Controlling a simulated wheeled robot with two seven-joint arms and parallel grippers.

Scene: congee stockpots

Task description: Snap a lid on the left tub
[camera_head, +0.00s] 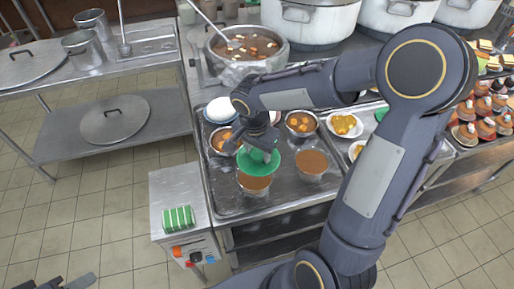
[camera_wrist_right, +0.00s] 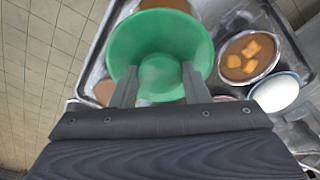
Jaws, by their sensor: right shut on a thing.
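My right gripper (camera_head: 258,146) is shut on a green funnel-shaped piece (camera_head: 259,161), which also shows in the right wrist view (camera_wrist_right: 188,42). The fingers (camera_wrist_right: 160,95) pinch its narrow neck. The left tub (camera_head: 254,184), clear with brown contents, stands at the tray's front. The green piece overlaps the tub's far edge in the head view; I cannot tell whether they touch. The right tub (camera_head: 311,163), also brown inside, stands open beside it. I cannot make out a loose lid for certain. A dark part at the lower left appears to be my left gripper (camera_head: 78,283); its jaws are unclear.
Bowls with orange pieces (camera_head: 301,123) and a white rounded thing in a blue-rimmed bowl (camera_head: 220,109) stand behind. A large pot with a ladle (camera_head: 246,48) is farther back. A green striped block (camera_head: 179,218) lies on the side stand (camera_head: 169,186).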

